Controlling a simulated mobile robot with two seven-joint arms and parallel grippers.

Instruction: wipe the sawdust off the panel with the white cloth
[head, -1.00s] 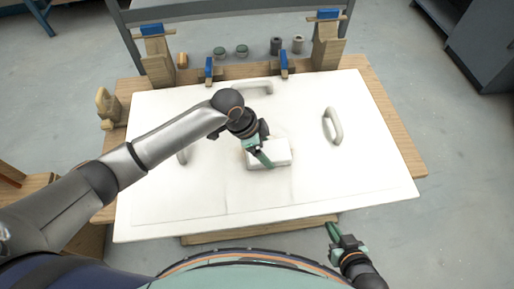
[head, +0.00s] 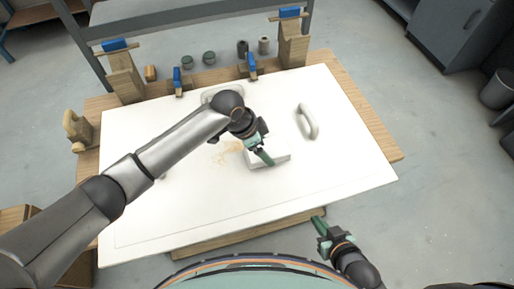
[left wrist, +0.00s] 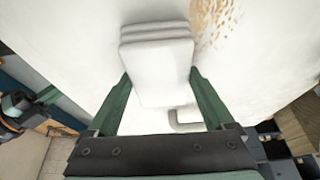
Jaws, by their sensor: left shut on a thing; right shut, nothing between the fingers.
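The white panel (head: 340,160) lies flat on a wooden workbench. A patch of tan sawdust (head: 230,155) lies on it, just left of the white cloth (head: 278,157); the sawdust also shows at the upper right in the left wrist view (left wrist: 212,20). The cloth is a thick folded block. My left gripper (head: 265,156) is shut on it, with green fingers on either side of the cloth in the left wrist view (left wrist: 157,65). The cloth is at the panel surface; exact contact is unclear. My right gripper (head: 319,225) is shut and empty, by the panel's front edge.
White handles stand on the panel, one at the right (head: 307,121) and one at the back (head: 222,95), partly behind my left arm. Blue-topped clamps (head: 177,82) line the bench's back edge. Small cans (head: 243,49) stand behind.

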